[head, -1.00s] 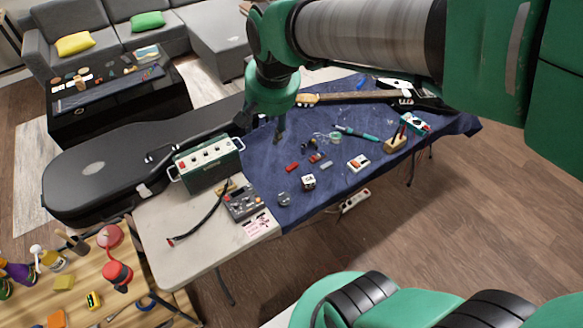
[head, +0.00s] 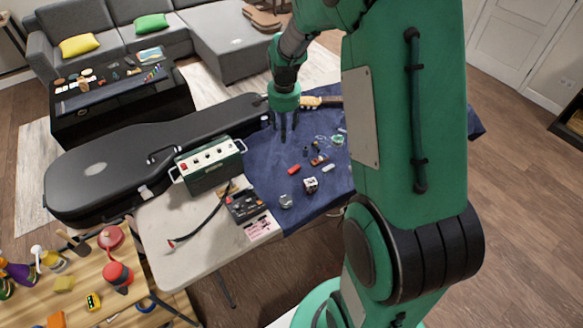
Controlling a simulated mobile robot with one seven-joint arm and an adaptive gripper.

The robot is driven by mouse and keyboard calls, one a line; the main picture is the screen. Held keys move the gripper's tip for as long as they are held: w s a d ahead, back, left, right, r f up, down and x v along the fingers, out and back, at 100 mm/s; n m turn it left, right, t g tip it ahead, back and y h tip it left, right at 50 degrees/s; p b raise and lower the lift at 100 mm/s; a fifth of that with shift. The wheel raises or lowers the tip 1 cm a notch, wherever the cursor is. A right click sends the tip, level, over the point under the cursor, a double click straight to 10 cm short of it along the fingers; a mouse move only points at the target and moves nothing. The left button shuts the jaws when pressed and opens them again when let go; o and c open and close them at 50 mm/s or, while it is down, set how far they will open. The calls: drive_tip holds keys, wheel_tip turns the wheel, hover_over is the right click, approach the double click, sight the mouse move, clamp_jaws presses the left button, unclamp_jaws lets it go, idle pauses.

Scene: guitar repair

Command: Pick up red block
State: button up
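A small red block (head: 294,169) lies on the dark blue cloth (head: 262,179) that covers much of the table. My gripper (head: 284,138) points down over the cloth, above and a little left of the red block in the picture, and apart from it. Two dark fingers show with a gap between them and nothing visible in it. The red block is in plain view.
A green amplifier (head: 208,166) and a pedal (head: 243,205) stand left of the block. A dice-like white block (head: 310,184), a round clear item (head: 286,201) and small parts lie near it. A black guitar case (head: 95,170) lies behind. My arm hides the table's right side.

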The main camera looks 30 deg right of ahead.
drive_tip(key=w+d+f+m, duration=0.1)
drive_tip(key=d+f, duration=0.2)
drive_tip(key=f, duration=0.4)
drive_tip(key=w+d+f+m+g, duration=0.1)
drive_tip(key=d+f+m, duration=0.1)
drive_tip(key=d+f, duration=0.2)
wheel_tip(320, 180, down, 3)
drive_tip(key=shift+w+f, duration=0.15)
drive_tip(key=shift+f, duration=0.05)
drive_tip(key=b, duration=0.2)
hover_over(296, 169)
drive_tip(key=shift+w+f, duration=0.15)
drive_tip(key=shift+f, duration=4.15)
drive_tip(key=shift+f+b, duration=0.35)
drive_tip(key=shift+f, duration=2.25)
drive_tip(key=c, duration=1.2)
